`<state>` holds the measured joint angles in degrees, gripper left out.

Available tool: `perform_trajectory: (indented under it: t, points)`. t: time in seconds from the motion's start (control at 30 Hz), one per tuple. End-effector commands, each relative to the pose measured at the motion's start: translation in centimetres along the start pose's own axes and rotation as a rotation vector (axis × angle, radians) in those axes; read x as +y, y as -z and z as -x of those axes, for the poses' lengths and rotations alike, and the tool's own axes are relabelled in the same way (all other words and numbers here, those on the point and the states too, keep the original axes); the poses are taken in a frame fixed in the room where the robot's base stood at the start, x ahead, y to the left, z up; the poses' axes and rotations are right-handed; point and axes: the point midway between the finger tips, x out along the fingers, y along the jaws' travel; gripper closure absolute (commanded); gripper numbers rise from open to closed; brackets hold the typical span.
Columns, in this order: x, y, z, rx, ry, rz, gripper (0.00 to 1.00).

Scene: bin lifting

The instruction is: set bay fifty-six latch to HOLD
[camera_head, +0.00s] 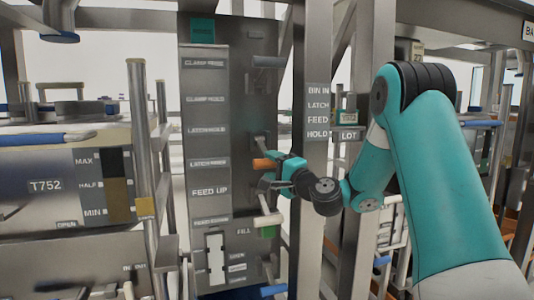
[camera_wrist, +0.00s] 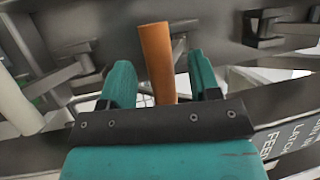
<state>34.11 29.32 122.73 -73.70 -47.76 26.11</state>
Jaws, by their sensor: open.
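An orange lever handle (camera_head: 263,164) sticks out from the tall grey panel (camera_head: 262,100). It is beside a label strip (camera_head: 208,145), near a small label that seems to read LATCH. My gripper (camera_head: 274,172) is at this handle. In the wrist view the orange handle (camera_wrist: 155,55) stands between the two teal fingers of my gripper (camera_wrist: 160,78), with gaps on both sides. The jaws are open. The handle's lower end is hidden behind the gripper body. A label reading LATCH HOLD (camera_head: 207,129) is higher on the strip. I cannot read bay number fifty-six.
A grey lever (camera_head: 261,143) is just above the orange one, and a pale handle (camera_head: 268,219) is below. A blue handle (camera_head: 273,290) is lower. A T752 bin (camera_head: 45,187) is at the left.

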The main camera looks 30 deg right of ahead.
Motion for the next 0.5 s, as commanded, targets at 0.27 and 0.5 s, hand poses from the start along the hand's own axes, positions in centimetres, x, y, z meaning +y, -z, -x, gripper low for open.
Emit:
perform_trajectory:
  t: [0.27,0.5]
  points:
    - [-0.1,0.0,-2.3,0.0,0.0,0.001,0.43]
    - [0.0,0.0,-2.3,0.001,0.0,0.0,0.43]
